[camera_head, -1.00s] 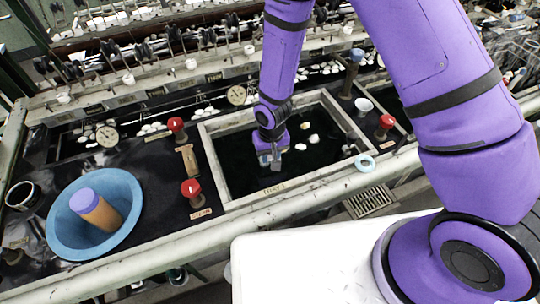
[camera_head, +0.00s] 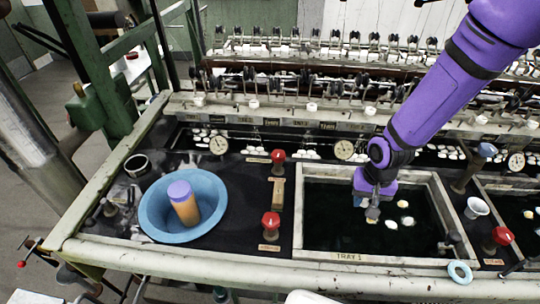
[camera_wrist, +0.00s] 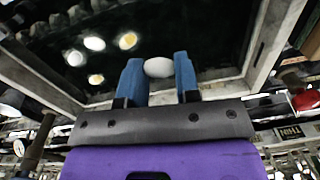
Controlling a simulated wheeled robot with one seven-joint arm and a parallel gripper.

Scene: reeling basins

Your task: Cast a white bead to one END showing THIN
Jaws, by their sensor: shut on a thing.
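My gripper (camera_head: 372,212) hangs over the dark water of the framed TRAY 1 (camera_head: 349,257). In the wrist view, its blue fingers (camera_wrist: 159,80) are shut on a white bead (camera_wrist: 158,67). Loose beads lie in the tray to the right of my gripper, among them a white one (camera_head: 391,225) and a yellowish one (camera_head: 403,204). Red knobs (camera_head: 271,222) (camera_head: 278,157) with small plates stand left of the tray; another red knob (camera_head: 498,236) stands right of it. In the wrist view, a plate reading THIN (camera_wrist: 291,132) shows beside a red knob (camera_wrist: 306,100).
A blue bowl (camera_head: 155,222) with an orange, purple-topped cylinder (camera_head: 184,205) sits at the left. A white cup (camera_head: 476,207) and a pale blue ring (camera_head: 460,272) are to the tray's right. Dials and reeling gear line the back.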

